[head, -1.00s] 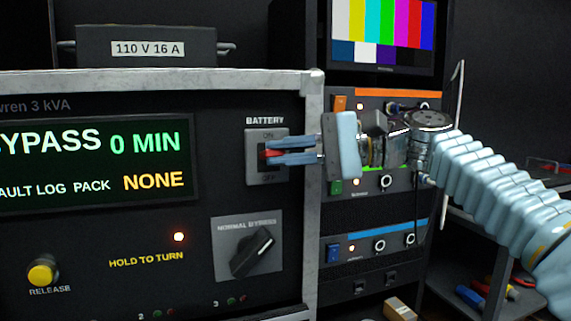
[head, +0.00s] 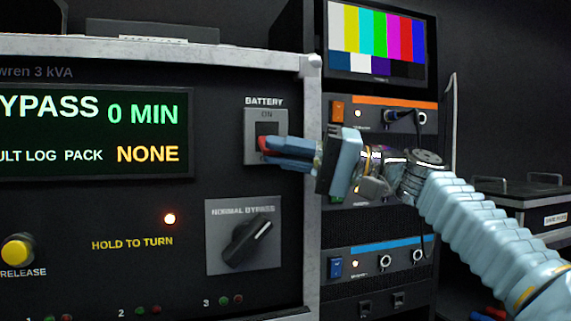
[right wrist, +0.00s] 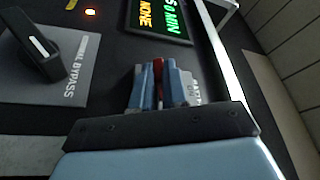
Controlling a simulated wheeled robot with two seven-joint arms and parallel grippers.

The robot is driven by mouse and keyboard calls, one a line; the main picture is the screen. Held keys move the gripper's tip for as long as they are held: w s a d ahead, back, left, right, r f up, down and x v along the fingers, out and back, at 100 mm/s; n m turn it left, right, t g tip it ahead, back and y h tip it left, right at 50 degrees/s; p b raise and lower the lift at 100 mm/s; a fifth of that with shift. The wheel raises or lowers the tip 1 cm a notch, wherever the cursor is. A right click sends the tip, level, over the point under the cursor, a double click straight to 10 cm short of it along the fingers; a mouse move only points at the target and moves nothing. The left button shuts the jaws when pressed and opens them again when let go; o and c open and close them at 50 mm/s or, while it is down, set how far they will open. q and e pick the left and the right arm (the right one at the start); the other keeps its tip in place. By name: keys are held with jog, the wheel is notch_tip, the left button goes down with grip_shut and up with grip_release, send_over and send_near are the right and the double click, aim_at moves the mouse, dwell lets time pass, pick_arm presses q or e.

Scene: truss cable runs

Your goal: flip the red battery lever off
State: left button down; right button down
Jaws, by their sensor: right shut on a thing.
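The red battery lever (head: 264,143) sits in the grey plate (head: 250,126) under the BATTERY label, on the black power unit's front panel. In the head view the ON label shows above it; the OFF label is hidden behind my fingers. My right gripper (head: 283,148) comes in from the right, its blue fingers shut on the lever. In the right wrist view the red lever (right wrist: 158,68) shows between the two fingertips (right wrist: 160,84). The lever sits below the middle of its plate. My left gripper is not in view.
The NORMAL BYPASS knob (head: 247,241) is below the battery plate, with a yellow RELEASE button (head: 18,250) at the far left. The display (head: 90,135) reads BYPASS, 0 MIN. A rack with a colour-bar screen (head: 378,42) stands behind my right arm.

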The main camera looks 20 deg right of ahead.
jog(key=shift+a+f+n, duration=0.15)
jog(key=shift+f+n, duration=0.05)
jog(key=shift+n, duration=0.2)
jog(key=c, duration=1.4)
grip_release()
jog(key=shift+c, duration=0.2)
jog(key=v, duration=1.3)
jog(key=shift+d, duration=0.4)
jog(key=shift+f, duration=0.1)
